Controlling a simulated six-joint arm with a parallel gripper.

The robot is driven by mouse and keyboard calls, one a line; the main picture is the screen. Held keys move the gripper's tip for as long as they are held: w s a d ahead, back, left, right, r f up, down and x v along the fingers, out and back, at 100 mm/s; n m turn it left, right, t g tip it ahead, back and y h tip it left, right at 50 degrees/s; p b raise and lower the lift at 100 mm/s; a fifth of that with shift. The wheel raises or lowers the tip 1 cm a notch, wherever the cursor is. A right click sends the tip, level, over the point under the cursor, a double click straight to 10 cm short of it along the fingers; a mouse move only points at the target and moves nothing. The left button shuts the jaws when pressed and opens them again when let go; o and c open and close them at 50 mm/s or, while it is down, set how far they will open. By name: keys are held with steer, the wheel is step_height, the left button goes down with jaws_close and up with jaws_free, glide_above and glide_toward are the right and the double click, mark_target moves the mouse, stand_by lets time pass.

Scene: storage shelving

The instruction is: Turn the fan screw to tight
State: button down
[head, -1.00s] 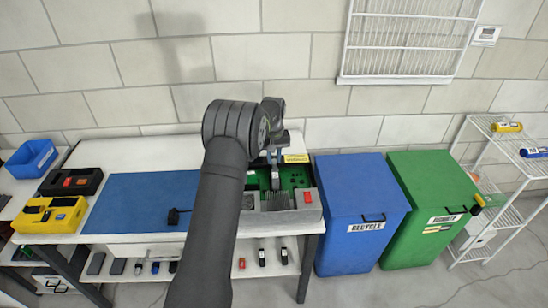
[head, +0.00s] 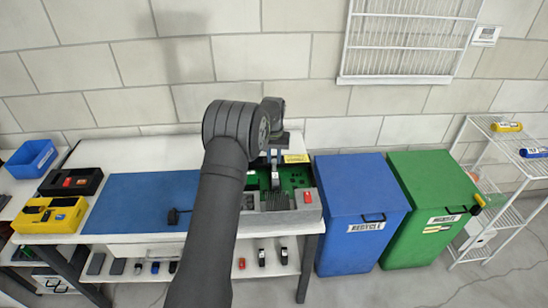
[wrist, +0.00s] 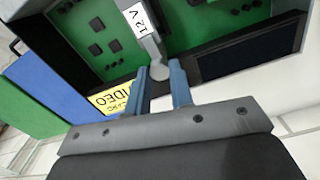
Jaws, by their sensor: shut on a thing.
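The open case with the green circuit board (head: 290,176) sits at the right end of the bench; the board also shows in the wrist view (wrist: 195,24). A pale grey bar with a "12 V" label (wrist: 138,20) and a rounded end (wrist: 160,73) lies over the board. My gripper (wrist: 161,72) has its two blue-grey fingers on either side of this rounded end and is shut on it. In the head view my gripper (head: 274,156) is over the case, partly hidden by my arm. I cannot make out a separate fan screw or whether it is tight.
A yellow label (wrist: 115,102) is close beside the fingers. A dark panel (wrist: 250,48) borders the board. A blue mat (head: 135,200) lies left of my arm. The blue recycle bin (head: 358,205) and green bin (head: 430,205) stand right of the bench.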

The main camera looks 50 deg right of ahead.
mark_target(273, 160)
steer(key=c, duration=1.3)
jaws_free()
steer(key=shift+r, duration=0.15)
step_height(273, 160, up, 17)
steer(key=shift+w+r, duration=0.1)
step_height(273, 160, down, 18)
steer(key=shift+r, duration=0.25)
